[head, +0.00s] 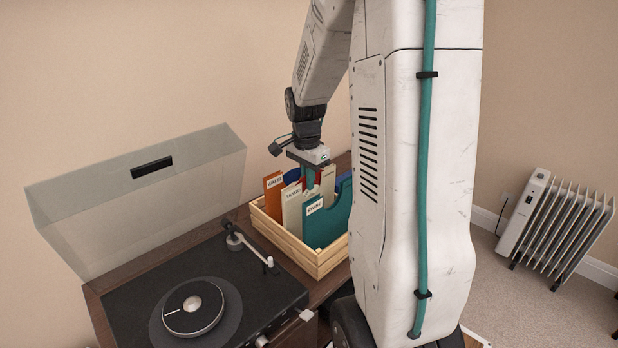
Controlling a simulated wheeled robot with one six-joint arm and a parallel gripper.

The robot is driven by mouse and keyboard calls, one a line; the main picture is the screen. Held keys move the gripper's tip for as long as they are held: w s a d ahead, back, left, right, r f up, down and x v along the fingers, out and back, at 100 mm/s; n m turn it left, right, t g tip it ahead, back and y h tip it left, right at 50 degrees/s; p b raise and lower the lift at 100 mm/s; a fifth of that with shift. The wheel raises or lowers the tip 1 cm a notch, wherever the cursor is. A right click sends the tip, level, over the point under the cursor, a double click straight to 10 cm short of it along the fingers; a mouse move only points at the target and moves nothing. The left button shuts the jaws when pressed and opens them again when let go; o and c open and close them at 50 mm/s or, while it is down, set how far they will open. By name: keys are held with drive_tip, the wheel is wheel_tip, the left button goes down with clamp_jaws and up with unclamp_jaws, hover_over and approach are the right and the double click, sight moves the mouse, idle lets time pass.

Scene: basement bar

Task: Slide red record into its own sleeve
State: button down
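My gripper (311,172) points down into a wooden crate (283,243) of records, among the upright sleeves and dividers. Its fingertips are partly hidden, so I cannot tell whether they are shut on anything. A small patch of red (317,180) shows right at the fingers; I cannot tell whether it is the red record or a sleeve. A teal sleeve (331,222) stands at the front right of the crate. Blue edges show behind the dividers. No sleeve is clearly recognisable as the red record's own.
Cream dividers (291,210) and an orange divider (272,194) stand in the crate. A turntable (205,300) with its clear lid (145,200) raised is left of the crate, its tonearm near it. A white radiator (556,228) stands on the floor at right.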

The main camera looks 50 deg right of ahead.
drive_tip(key=c, duration=1.6)
unclamp_jaws()
drive_tip(key=shift+r, duration=5)
